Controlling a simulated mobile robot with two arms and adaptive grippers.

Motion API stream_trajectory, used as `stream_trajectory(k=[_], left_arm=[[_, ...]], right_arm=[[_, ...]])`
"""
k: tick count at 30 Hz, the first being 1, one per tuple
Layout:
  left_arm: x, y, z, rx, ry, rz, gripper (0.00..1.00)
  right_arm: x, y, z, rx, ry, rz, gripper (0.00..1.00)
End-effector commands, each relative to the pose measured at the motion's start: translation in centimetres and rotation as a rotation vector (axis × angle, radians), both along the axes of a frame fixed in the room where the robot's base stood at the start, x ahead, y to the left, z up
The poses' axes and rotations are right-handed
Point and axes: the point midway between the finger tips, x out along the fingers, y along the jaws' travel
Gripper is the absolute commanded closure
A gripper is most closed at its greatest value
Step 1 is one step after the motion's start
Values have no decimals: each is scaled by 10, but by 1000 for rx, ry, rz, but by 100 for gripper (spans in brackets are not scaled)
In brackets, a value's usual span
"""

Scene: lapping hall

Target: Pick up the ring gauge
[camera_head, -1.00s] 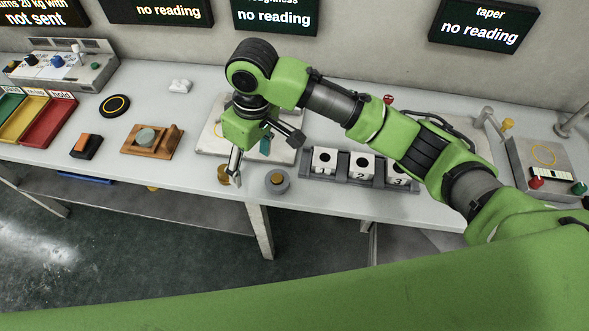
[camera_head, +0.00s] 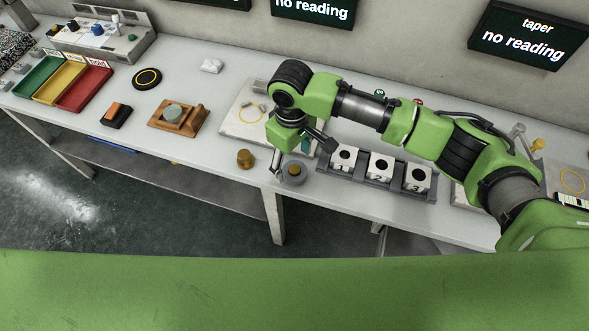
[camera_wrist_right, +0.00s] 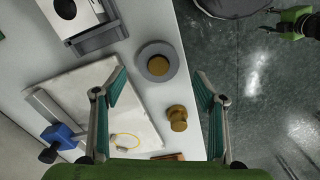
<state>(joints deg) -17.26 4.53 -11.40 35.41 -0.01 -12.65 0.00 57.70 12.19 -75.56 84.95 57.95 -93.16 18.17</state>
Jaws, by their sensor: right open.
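The ring gauge (camera_head: 294,172) appears to be the grey ring near the table's front edge, with a brass-coloured round piece in its middle. It also shows in the right wrist view (camera_wrist_right: 146,75), upper middle. My right gripper (camera_head: 290,162) is open and empty above it. In the wrist view the ring lies between the lines of the two spread fingers (camera_wrist_right: 160,74), near tip level in the picture, with no visible contact. The height gap is unclear.
A brass knobbed piece (camera_head: 245,159) stands close to the ring, left in the head view. A grey rack (camera_head: 372,183) with numbered white blocks is to the right. A pale plate (camera_head: 236,122) lies behind. The table's front edge is close.

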Motion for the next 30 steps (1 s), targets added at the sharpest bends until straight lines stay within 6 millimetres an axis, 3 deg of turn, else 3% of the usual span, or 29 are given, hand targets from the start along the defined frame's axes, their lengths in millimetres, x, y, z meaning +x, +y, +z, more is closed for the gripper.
stream_trajectory(k=[6, 15, 16, 21, 30], left_arm=[[5, -4, 12, -6, -9, 1, 60], [5, -3, 11, -5, -8, 0, 60], [4, -3, 11, -4, -7, 0, 60], [3, -1, 11, -1, -5, -1, 60], [3, 0, 11, -1, -4, -2, 60]], right_arm=[[1, -3, -30, -1, 2, -1, 35], [1, -2, -38, 0, 0, 0, 35], [1, -2, -38, 0, 0, 0, 38], [1, -2, -38, 0, 0, 0, 79], [1, -2, -37, 0, 0, 0, 82]])
